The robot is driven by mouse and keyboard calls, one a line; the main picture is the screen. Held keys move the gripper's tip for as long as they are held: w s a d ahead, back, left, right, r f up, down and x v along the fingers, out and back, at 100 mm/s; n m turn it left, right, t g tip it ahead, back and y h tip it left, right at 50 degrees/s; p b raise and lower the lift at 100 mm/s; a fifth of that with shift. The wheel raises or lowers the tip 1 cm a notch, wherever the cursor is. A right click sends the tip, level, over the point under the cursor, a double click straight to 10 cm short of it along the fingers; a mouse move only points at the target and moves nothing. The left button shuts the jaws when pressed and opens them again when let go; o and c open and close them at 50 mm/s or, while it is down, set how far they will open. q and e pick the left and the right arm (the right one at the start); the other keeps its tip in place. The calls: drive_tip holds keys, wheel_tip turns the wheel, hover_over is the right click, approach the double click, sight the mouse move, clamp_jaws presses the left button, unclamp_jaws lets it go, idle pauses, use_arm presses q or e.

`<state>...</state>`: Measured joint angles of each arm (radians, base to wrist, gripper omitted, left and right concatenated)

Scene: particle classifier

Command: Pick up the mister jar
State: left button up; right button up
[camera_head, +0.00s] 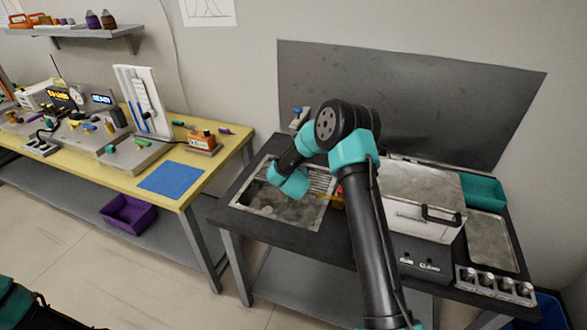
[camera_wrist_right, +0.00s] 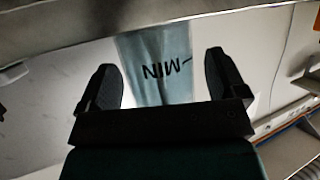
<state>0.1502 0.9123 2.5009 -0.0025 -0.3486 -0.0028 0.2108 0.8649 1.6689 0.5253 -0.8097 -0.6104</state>
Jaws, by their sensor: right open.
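In the right wrist view a pale blue, see-through jar-like thing (camera_wrist_right: 152,75) with dark lettering, seen upside down, stands between the two fingers of my right gripper (camera_wrist_right: 160,62). It looks like the mister jar, but I cannot tell for sure. The fingers are open, with a gap on each side of it; its lower part is hidden behind the gripper body. In the head view my right arm bends over the sink-like basin, and its gripper and the jar are hidden or too small to make out. My left gripper is not in view.
The basin (camera_head: 262,214) is set in a dark bench, beside a metal box with a handle (camera_head: 418,200). A grey panel (camera_head: 430,95) stands behind. A yellow table (camera_head: 180,190) with instruments and a blue mat (camera_head: 171,179) is at left. A purple bin (camera_head: 128,214) sits below.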

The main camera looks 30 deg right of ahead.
drive_tip(key=c, duration=1.2)
drive_tip(key=shift+r, duration=0.2)
drive_tip(key=shift+c, duration=0.2)
drive_tip(key=shift+r, duration=1.2)
drive_tip(key=s+a+r, duration=0.2)
drive_tip(key=s+a, duration=0.6)
drive_tip(key=s, duration=0.5)
drive_tip(key=shift+s+a, duration=0.2)
drive_tip(key=shift+s, duration=0.1)
drive_tip(key=shift+r, duration=0.1)
